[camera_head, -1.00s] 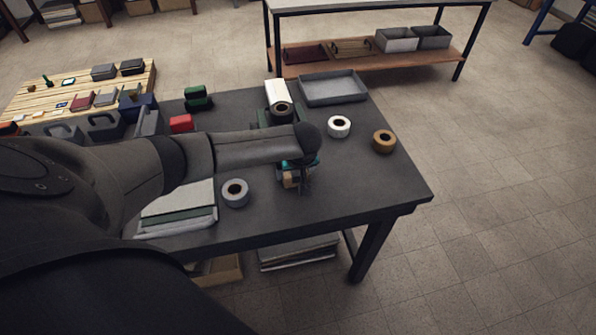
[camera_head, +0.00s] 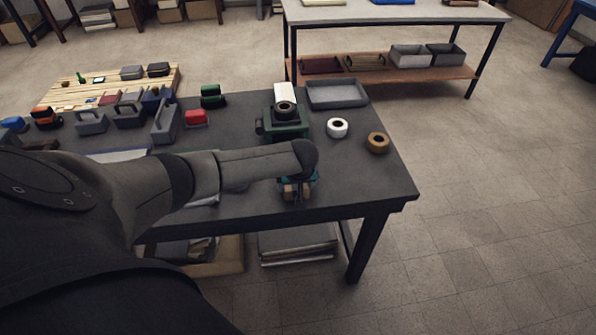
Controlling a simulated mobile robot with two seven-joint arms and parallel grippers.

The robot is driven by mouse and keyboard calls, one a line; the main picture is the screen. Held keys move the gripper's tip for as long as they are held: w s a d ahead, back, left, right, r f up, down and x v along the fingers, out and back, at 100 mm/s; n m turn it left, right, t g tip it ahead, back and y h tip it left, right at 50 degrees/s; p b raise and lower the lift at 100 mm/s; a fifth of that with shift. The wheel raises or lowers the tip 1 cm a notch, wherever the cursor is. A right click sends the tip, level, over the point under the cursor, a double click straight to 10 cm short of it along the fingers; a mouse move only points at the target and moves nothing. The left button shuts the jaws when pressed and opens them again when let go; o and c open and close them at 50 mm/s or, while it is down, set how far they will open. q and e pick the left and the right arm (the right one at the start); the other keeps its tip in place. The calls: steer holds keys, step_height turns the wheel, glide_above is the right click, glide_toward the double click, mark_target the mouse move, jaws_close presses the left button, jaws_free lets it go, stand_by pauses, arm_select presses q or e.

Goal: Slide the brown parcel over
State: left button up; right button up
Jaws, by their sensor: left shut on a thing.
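The brown parcel (camera_head: 290,193) is a small tan-brown block near the front edge of the dark table (camera_head: 345,185). My left gripper (camera_head: 298,190) reaches down over it from the left and is shut on it; dark fingers and the wrist cover much of the parcel. Something teal shows right beside it, under the wrist, and I cannot tell its shape. My right gripper is not in view.
A white tape roll (camera_head: 337,128) and a brown tape roll (camera_head: 378,143) stand to the right. A green device (camera_head: 287,127) is behind the gripper, with a grey tray (camera_head: 337,93) at the back. The table's right front is clear.

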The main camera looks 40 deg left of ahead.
arm_select(q)
steer(key=shift+s+d, duration=0.15)
steer(key=o, duration=1.5)
steer(key=shift+r, duration=0.1)
steer(key=shift+p+v, duration=2.3)
steer(key=shift+v, duration=5.2)
